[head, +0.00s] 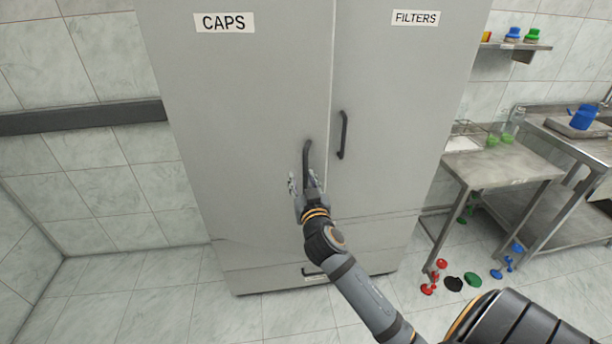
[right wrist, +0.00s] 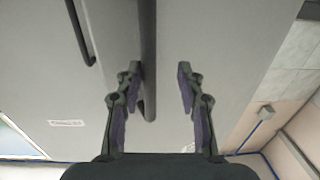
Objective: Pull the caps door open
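The caps door (head: 235,110) is the left door of a tall grey cabinet, with a "CAPS" label (head: 224,22); it is closed. Its dark vertical handle (head: 307,155) is near the door's right edge. My right gripper (head: 305,180) is at the lower end of this handle. In the right wrist view, my right gripper (right wrist: 160,82) is open. The caps handle (right wrist: 149,50) shows between its fingers, nearer the left finger; I cannot tell whether they touch. My left gripper is not in view.
The filters door (head: 400,110) is closed on the right, with its own handle (head: 343,135) close by. A low drawer handle (head: 312,271) is beneath. A metal table (head: 495,165) stands at right, with red, blue and green items on the floor. Floor at left is clear.

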